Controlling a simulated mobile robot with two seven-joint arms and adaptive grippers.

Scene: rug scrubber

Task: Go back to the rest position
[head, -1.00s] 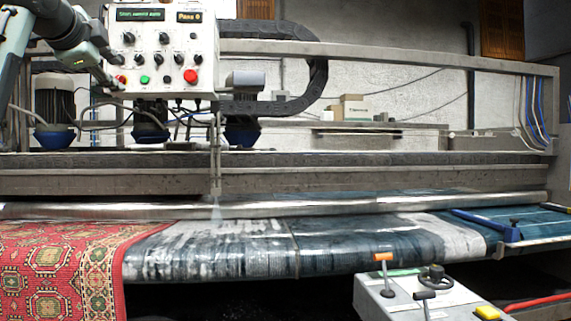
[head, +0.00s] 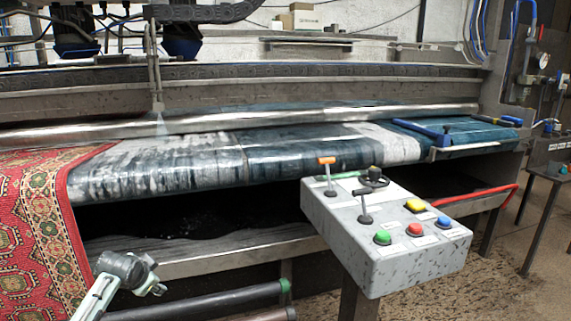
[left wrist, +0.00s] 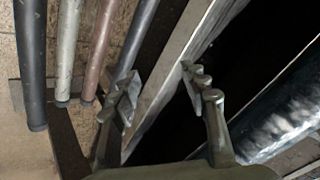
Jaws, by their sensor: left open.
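My left gripper (head: 156,281) is at the lower left of the head view, low in front of the machine, to the right of the hanging red rug. In the left wrist view the gripper (left wrist: 161,84) is open, its two fingers apart with nothing between them. A grey metal beam (left wrist: 168,75) of the machine frame runs behind the fingers, apart from them as far as I can tell. My right gripper is not in view.
The red patterned rug (head: 35,210) hangs over the machine's front left. The wet belt (head: 190,165) lies behind. A grey control box (head: 370,255) with levers and coloured buttons stands at right.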

